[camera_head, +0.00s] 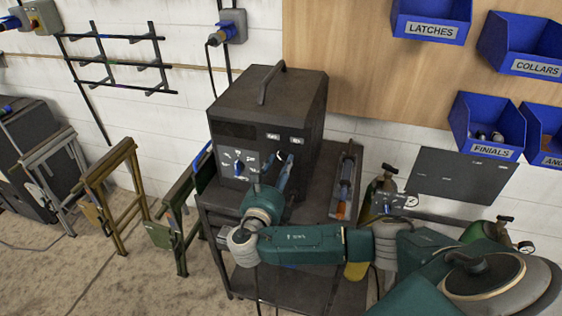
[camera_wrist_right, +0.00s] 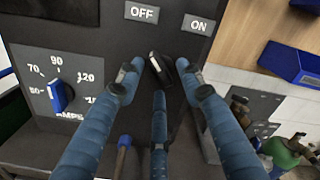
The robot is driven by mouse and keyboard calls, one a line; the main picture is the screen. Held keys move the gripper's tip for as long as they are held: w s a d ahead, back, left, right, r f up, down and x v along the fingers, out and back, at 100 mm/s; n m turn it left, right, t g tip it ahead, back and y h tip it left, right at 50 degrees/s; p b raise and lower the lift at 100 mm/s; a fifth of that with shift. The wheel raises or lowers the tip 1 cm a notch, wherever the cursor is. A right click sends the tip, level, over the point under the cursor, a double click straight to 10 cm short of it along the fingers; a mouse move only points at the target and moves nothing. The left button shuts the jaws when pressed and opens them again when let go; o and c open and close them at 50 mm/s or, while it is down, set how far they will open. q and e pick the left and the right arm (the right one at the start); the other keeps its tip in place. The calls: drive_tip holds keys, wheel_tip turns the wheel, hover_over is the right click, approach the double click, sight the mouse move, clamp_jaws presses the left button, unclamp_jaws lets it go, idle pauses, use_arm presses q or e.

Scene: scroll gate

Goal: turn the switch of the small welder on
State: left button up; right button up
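The small welder (camera_head: 262,95) is a dark grey box with a top handle, standing on a cart. Its switch (camera_wrist_right: 160,68) is a black knob with a white mark, below the OFF label (camera_wrist_right: 142,13) and the ON label (camera_wrist_right: 199,25). The mark tilts up and left, toward OFF. My right gripper (camera_wrist_right: 162,72) has its blue fingers spread on both sides of the knob; whether they touch it I cannot tell. In the head view the right gripper (camera_head: 284,168) is at the welder's front panel and partly covers the switch. My left gripper is not in view.
A blue amps dial (camera_wrist_right: 58,94) sits left of the switch. The cart (camera_head: 323,180) holds a narrow tray (camera_head: 345,185) beside the welder. Gas cylinders (camera_head: 378,195) stand at right. Blue wall bins (camera_head: 431,20) hang above. Folding stands (camera_head: 107,195) are on the left.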

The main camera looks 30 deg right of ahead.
drive_tip(key=shift+w+d, duration=0.3)
drive_tip(key=shift+c, duration=0.5)
clamp_jaws()
